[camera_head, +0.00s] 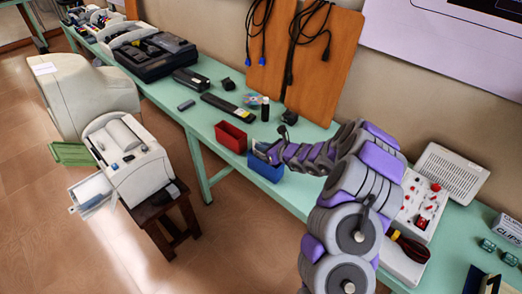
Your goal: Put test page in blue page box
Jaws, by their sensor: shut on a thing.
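A small open blue box (265,170) sits at the front edge of the green bench, left of my arm. My gripper (262,149) is at its back rim, low over its opening. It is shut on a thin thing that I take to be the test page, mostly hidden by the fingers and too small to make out. I cannot tell whether the page touches the box.
A red box (231,137) stands just left of the blue box. A bottle (265,109) and dark devices stand behind. A printer (130,158) with pale sheets (91,190) at its front is on a stool. A control panel (419,207) is at right.

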